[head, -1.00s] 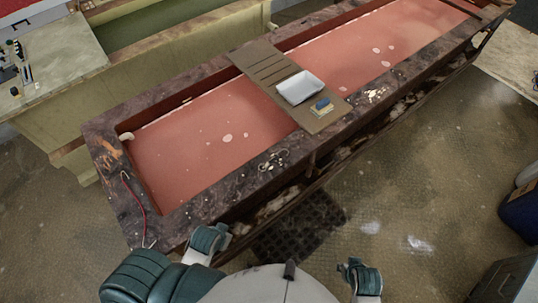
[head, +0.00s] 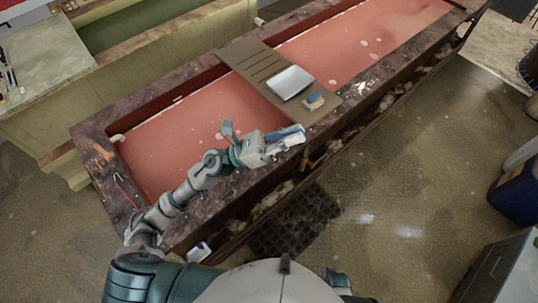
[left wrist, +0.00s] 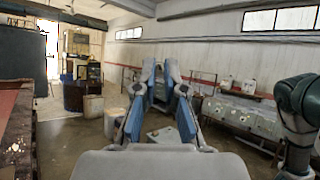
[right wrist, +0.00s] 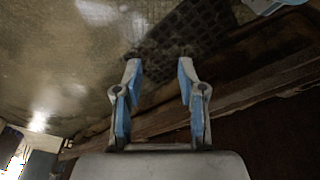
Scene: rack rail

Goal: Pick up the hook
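I cannot make out a clear hook. Small pale metal-like pieces (head: 357,86) lie on the front rim of the red-lined trough (head: 440,57), too small to identify. A thin red cord (head: 126,190) lies on its left rim. My left gripper (head: 296,138) is over the front rim, hiding the rim beneath. In the left wrist view it is open and empty, its blue-padded fingers (left wrist: 163,80) pointing away from the trough. My right gripper (right wrist: 159,64) is open and empty above the floor, beside the trough's side; its fingers do not show in the head view.
A brown slatted board (head: 258,62) bridges the trough, with a white tray (head: 290,82) and a blue-and-yellow sponge (head: 314,101) on it. A dark floor grate (head: 296,222) lies before the trough. A blue container (head: 518,198) and grey cabinet (head: 495,270) stand at the right.

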